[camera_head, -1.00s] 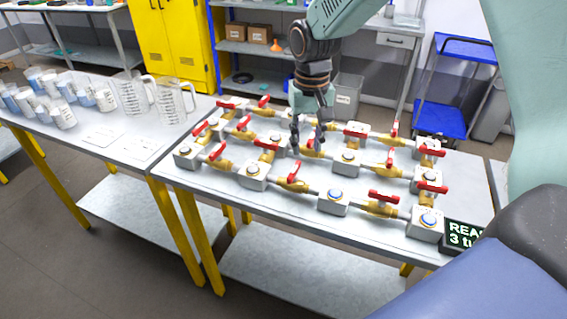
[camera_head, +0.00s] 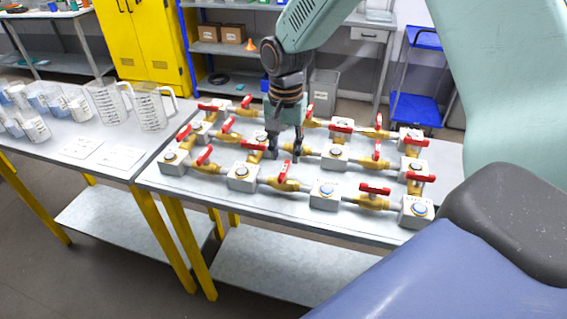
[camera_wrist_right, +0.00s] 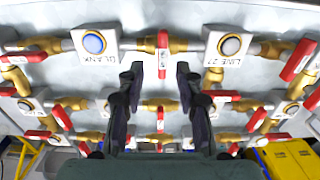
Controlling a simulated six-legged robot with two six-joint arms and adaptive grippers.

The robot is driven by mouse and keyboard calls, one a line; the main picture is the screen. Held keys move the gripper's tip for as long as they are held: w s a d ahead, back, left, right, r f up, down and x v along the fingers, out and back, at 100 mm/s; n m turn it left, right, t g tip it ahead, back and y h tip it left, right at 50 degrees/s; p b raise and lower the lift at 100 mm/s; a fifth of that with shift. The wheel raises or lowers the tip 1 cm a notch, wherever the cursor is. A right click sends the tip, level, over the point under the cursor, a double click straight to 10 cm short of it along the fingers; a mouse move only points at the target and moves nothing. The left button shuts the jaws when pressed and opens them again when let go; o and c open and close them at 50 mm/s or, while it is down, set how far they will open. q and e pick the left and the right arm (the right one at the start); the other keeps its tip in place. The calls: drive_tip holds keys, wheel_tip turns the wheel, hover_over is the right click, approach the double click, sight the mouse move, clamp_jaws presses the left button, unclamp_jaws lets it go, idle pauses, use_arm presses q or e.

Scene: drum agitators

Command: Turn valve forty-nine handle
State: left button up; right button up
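Brass valves with red handles join metal blocks on a bench. No valve number is legible to me, so I cannot tell which is forty-nine. My right gripper (camera_head: 284,157) points down over the middle of the network, its two fingers apart. In the right wrist view the open gripper (camera_wrist_right: 160,68) has a red handle (camera_wrist_right: 163,55) between its fingertips, with a gap on each side. This handle's valve sits between a block marked "BLANK" (camera_wrist_right: 94,43) and a block marked "LINE 27" (camera_wrist_right: 229,45). Contact is not visible. My left gripper is not in view.
Other red handles (camera_head: 375,190) stand up close around the gripper. A second table (camera_head: 75,165) with measuring jugs (camera_head: 150,110) adjoins on the left. A yellow cabinet (camera_head: 148,45) and a blue cart (camera_head: 417,108) stand behind. The bench's front strip (camera_head: 260,200) is bare.

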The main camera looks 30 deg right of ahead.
sight(284, 168)
drive_tip(key=f, duration=0.4)
drive_tip(key=shift+w, duration=0.3)
drive_tip(key=shift+a+f, duration=0.1)
drive_tip(key=shift+f, duration=0.3)
drive_tip(key=shift+s, duration=0.1)
drive_tip(key=shift+s, duration=0.1)
drive_tip(key=shift+w, duration=0.2)
drive_tip(key=c, duration=0.4)
clamp_jaws()
